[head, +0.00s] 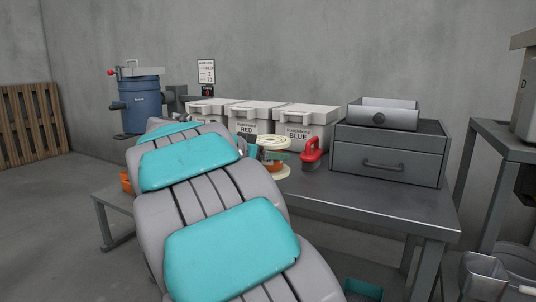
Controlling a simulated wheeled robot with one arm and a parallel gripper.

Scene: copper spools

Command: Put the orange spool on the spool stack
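A spool (272,143) with a pale cream top flange and an orange-brown core shows on the grey bench, just past the end of my arm. Another pale flange (281,173) shows below it, so spools seem to be stacked there. I cannot tell where one spool ends and another begins. My gripper (252,151) seems to be at the left side of these spools, mostly hidden behind my grey and teal arm. Small teal and dark parts show beside the spools. Whether its fingers are open or touch a spool is too small to tell.
A red-handled tool (311,154) stands right of the spools. White labelled bins (305,118) line the wall behind. A grey drawer box (388,158) stands on the bench (385,200), whose front right is clear. A blue drum (142,103) is at the left.

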